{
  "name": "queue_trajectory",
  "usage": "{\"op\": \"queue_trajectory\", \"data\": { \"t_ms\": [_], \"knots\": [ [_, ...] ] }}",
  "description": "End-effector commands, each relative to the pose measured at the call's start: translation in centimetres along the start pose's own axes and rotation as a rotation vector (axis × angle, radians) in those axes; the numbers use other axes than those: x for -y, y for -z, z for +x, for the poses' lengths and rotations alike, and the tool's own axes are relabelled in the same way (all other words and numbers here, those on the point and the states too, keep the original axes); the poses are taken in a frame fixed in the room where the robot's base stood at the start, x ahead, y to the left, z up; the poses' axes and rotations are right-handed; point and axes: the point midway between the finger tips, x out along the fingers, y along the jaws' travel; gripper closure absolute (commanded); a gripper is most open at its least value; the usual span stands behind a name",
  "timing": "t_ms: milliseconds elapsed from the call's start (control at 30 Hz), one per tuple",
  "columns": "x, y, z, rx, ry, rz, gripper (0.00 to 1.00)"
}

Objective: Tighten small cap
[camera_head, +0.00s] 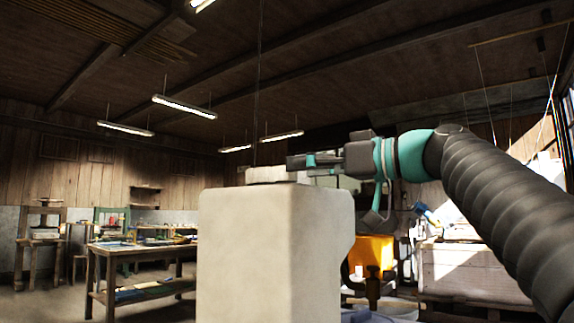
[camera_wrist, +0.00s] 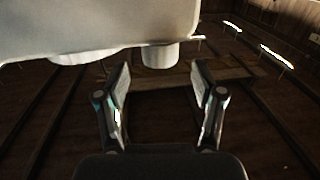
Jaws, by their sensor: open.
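The mould (camera_head: 270,250) is a large pale block with rounded edges. In the wrist view the mould (camera_wrist: 90,22) fills the upper left, apparently seen upside down. A small pale round cap (camera_wrist: 160,56) sticks out of its face, and a wider pale cap (camera_wrist: 88,57) sits left of it. In the head view a pale cap (camera_head: 268,174) shows on top of the mould; I cannot tell which one. My gripper (camera_wrist: 160,78) is open and empty, its fingertips either side of the small cap's line and just short of it. In the head view my gripper (camera_head: 298,161) is level with the mould's top.
A thin cable (camera_head: 258,80) runs from the ceiling down towards the mould. A workbench (camera_head: 135,250) with tools stands at the back left. An orange object (camera_head: 371,252) and a pale crate (camera_head: 470,270) stand behind at the right. Lamps (camera_head: 184,106) hang from the ceiling.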

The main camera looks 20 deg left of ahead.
Motion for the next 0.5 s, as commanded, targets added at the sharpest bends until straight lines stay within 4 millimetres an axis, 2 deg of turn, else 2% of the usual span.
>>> {"op": "queue_trajectory", "data": {
  "t_ms": [33, 200, 500],
  "knots": [
    [0.1, 0.2, 0.9, 0.000, 0.004, 0.000, 0.32],
    [0.1, 0.1, 3.2, 0.000, 0.002, 0.000, 0.32],
    [0.0, 0.1, 4.5, 0.000, -0.001, -0.001, 0.32]
  ]
}}
